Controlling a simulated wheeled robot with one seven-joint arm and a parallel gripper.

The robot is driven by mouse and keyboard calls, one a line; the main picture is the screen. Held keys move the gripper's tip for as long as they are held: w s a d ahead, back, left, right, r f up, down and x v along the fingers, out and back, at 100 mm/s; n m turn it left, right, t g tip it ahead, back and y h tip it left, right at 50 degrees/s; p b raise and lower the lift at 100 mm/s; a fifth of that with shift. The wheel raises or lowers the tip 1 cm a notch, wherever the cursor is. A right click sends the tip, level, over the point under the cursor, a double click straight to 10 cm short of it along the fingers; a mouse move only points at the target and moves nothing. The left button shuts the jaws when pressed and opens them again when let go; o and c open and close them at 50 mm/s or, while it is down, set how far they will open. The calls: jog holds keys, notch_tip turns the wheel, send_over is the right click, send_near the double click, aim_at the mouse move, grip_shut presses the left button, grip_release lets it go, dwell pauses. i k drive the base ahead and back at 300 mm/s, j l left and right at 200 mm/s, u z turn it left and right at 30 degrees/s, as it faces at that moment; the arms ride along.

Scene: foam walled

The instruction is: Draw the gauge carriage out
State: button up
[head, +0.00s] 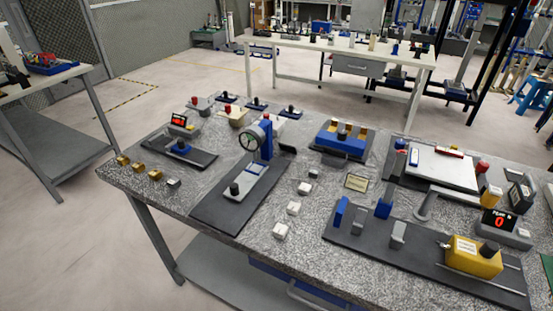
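A round dial gauge (254,135) sits on a blue upright (266,138) at the back of a dark base plate (213,207), left of the table's middle. A light grey slide (257,180) lies along that plate, with a black knob (235,188) at its near end. This looks like the gauge carriage, but no label confirms it. At right, a yellow block (472,262) with a black knob (489,250) sits on rails on another dark plate (370,248). My gripper is not in view.
The speckled table (265,235) is crowded. Small white blocks (293,208) lie right of the gauge plate. Floor (70,250) at front left is open.

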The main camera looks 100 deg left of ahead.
aim_at(237, 190)
jog(key=j+u, duration=0.15)
jog(key=u, duration=2.35)
